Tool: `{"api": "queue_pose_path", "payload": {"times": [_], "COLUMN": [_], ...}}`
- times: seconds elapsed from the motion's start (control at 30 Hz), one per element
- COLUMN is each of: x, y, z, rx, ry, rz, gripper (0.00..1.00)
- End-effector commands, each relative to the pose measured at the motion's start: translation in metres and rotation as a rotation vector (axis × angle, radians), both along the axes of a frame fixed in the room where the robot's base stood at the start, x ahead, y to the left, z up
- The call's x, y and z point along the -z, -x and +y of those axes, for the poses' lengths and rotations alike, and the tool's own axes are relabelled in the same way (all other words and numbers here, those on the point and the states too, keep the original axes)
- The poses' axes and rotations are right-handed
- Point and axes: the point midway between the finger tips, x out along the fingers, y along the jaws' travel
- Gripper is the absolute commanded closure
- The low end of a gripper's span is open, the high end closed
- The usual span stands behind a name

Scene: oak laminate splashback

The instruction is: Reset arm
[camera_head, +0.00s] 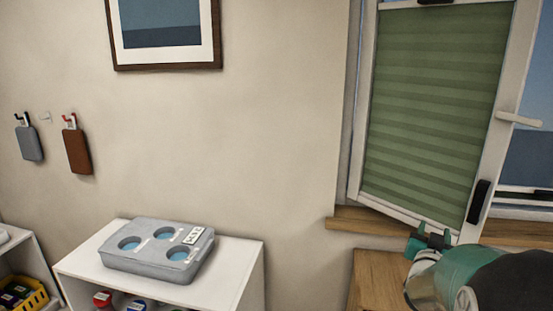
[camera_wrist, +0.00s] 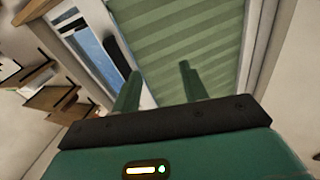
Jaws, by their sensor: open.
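My gripper (camera_head: 430,240) is at the lower right in the head view, in front of the window's lower edge and just above a wooden surface. In the wrist view its two green fingers (camera_wrist: 158,85) stand apart with nothing between them. Beyond them is the window sash (camera_head: 480,195) with a green pleated blind (camera_head: 435,105); the blind also fills the middle of the wrist view (camera_wrist: 205,40). The sash stands tilted open, with a white handle (camera_head: 519,119) on its right side. I cannot tell whether the fingers touch the sash.
A wooden sill (camera_head: 350,219) and a wooden top (camera_head: 378,275) lie by my arm. A white shelf unit (camera_head: 245,262) at the lower left bears a grey box with round wells (camera_head: 150,262). Two cases (camera_head: 30,143) (camera_head: 77,150) hang on wall hooks.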

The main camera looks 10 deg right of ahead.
Motion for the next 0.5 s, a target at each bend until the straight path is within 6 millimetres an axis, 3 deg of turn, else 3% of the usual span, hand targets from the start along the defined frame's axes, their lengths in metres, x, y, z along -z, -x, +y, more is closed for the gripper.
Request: {"api": "queue_pose_path", "payload": {"times": [0.13, 0.27, 0.37, 0.5], "x": [-0.006, -0.005, -0.004, 0.002], "y": [-0.002, 0.012, 0.032, 0.076], "z": [0.066, 0.126, 0.171, 0.227], "rx": [-0.157, -0.289, -0.383, -0.498], "ry": [-0.14, -0.232, -0.28, -0.32], "rz": [0.14, 0.29, 0.416, 0.609], "gripper": [0.56, 0.56, 0.56, 0.56]}}
